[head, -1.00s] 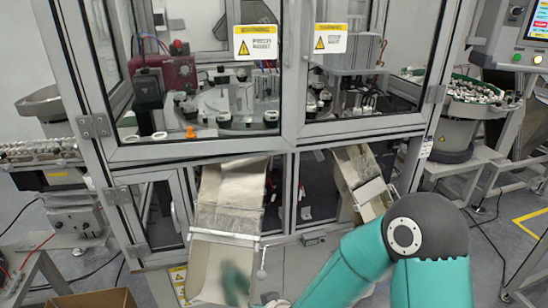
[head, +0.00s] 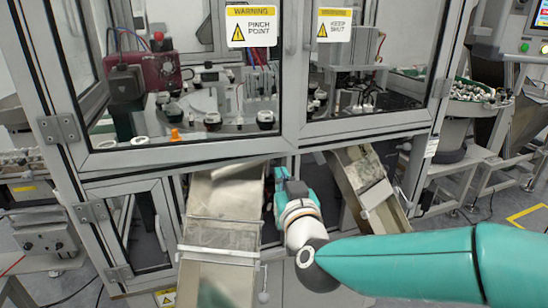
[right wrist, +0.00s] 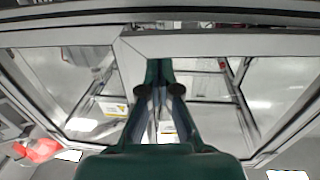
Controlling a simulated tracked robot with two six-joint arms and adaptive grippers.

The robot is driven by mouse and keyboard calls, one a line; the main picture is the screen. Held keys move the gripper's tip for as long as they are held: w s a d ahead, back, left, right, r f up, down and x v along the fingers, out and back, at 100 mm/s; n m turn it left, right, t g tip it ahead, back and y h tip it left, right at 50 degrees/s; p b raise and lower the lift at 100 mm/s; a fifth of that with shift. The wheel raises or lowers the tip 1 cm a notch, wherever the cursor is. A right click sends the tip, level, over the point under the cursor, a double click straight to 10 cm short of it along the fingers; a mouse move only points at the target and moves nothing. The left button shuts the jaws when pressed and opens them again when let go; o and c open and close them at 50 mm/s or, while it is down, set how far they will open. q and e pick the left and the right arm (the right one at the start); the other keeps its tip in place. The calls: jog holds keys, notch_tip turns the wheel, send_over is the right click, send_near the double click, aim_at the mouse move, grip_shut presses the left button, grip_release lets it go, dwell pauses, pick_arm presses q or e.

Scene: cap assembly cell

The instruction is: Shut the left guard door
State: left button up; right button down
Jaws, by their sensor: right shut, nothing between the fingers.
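The left guard door (head: 185,152) is a glazed, metal-framed door with a yellow "PINCH POINT" label, hinged at its left side. No wide gap shows between it and the right guard door (head: 375,129), but I cannot tell whether it is fully shut. My right gripper (head: 281,174) is just below the doors' bottom rail, near where they meet; its fingertips are hidden there. In the right wrist view the gripper (right wrist: 158,90) is shut and empty, in front of the meeting door frames (right wrist: 128,68); contact is unclear. My left gripper is out of view.
A metal chute (head: 222,225) slopes down left of my right gripper, and another chute (head: 368,190) stands to its right. A smaller framed door (head: 112,238) is at the lower left. A bowl feeder (head: 478,98) stands at the right.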

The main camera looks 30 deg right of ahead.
jog(key=p+x, duration=0.1)
jog(key=x, duration=0.7)
jog(key=shift+w+p, duration=0.35)
jog(key=shift+p, duration=0.05)
jog(key=shift+d+f, duration=0.1)
jog(key=shift+d, duration=0.05)
